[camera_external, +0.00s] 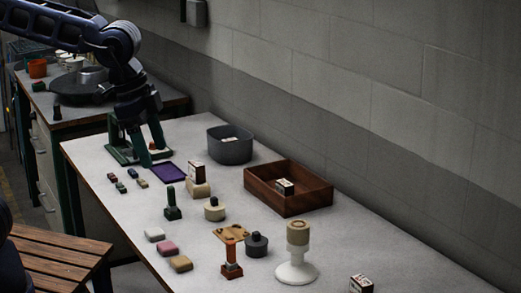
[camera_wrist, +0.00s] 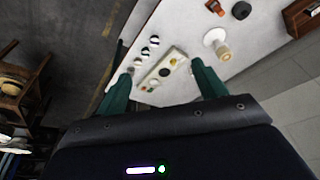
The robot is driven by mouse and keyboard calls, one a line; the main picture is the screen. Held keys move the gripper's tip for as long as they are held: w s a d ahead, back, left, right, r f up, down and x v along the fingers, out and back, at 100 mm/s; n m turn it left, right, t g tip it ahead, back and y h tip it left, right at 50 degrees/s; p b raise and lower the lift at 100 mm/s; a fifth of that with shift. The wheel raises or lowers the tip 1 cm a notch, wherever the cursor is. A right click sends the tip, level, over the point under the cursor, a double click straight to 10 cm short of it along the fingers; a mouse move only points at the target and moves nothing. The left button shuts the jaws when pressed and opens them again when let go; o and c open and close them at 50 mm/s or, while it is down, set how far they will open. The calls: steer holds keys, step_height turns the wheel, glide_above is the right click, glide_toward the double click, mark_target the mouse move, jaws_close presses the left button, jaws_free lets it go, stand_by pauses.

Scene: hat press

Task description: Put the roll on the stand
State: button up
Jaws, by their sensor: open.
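A white stand (camera_external: 297,271) with a round flared base stands upright at the front right of the table. A tan cylinder (camera_external: 298,232), which looks like the roll, sits on top of its stem; whether the two are separate cannot be told. A white, round-based thing with a tan end (camera_wrist: 222,51) shows right of my fingers in the wrist view, likely the same pair. My gripper (camera_external: 146,140) is at the far left end of the table, well away from them, pointing down. In the wrist view my gripper (camera_wrist: 160,88) has its green fingers wide apart, with nothing held.
A brown wooden box (camera_external: 289,190) and a grey tub (camera_external: 229,145) stand near the wall. An orange post with a wooden top (camera_external: 231,250) and a dark grey knobbed weight (camera_external: 257,245) stand left of the white stand. Several small blocks lie along the front edge.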

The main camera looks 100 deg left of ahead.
steer(key=s+d+f, duration=0.1)
steer(key=s+d, duration=0.2)
steer(key=s, duration=0.3)
steer(key=s+d+f+t, duration=0.1)
steer(key=s+d, duration=0.1)
steer(key=s, duration=0.5)
steer(key=s+d+f+m, duration=0.1)
steer(key=s+d, duration=0.2)
steer(key=s, duration=0.3)
steer(key=shift+s+d+f+h, duration=0.3)
steer(key=shift+d, duration=0.05)
